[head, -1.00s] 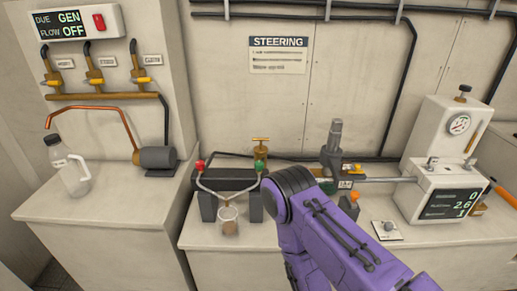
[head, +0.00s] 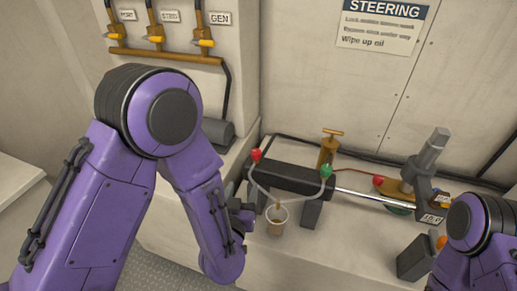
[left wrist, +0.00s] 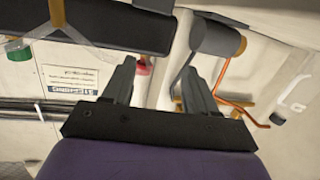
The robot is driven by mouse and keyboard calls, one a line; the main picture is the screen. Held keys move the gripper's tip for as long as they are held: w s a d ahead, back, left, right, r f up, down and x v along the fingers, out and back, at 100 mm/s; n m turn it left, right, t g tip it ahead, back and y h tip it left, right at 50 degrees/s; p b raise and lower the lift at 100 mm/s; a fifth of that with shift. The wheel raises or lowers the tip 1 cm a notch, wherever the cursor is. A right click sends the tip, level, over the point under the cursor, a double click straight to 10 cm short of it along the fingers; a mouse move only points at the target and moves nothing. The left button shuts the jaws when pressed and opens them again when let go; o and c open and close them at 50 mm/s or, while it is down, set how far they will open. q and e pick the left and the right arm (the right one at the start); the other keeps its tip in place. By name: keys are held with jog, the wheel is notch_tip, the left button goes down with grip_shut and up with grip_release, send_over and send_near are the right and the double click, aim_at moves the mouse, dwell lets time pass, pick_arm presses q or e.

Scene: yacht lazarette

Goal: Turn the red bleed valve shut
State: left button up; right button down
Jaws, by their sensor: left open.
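The red bleed valve (head: 256,155) is a small red knob at the left end of the dark steering cylinder (head: 290,178). A clear hose runs from it down to a cup (head: 277,218). A green valve (head: 326,170) stands at the cylinder's other end. My left gripper (head: 241,210) is open and empty, left of the cup and below the red valve in the head view. In the left wrist view the open fingers (left wrist: 160,62) point past the cylinder, with the red valve (left wrist: 145,65) partly hidden beside the left-hand finger. My right gripper is out of view.
A brass pump-like fitting (head: 330,148) stands behind the cylinder. The rod (head: 365,199) runs right to a grey linkage (head: 425,160). A dark block (head: 415,257) stands at lower right beside my right arm. The bench in front of the rod is bare.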

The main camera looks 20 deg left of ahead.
pick_arm(q)
jog(key=t, duration=0.2)
send_near(255, 156)
jog(key=w, duration=0.2)
jog(key=w+p, duration=0.1)
jog(key=w, duration=0.2)
jog(key=w+a+p, duration=0.1)
jog(key=w, duration=0.2)
jog(key=w+p, duration=0.1)
jog(key=w, duration=0.2)
jog(key=shift+a+r, duration=0.15)
jog(key=shift+r, duration=0.15)
jog(key=shift+w+f, duration=0.1)
jog(key=shift+w, duration=0.2)
jog(key=c, duration=0.9)
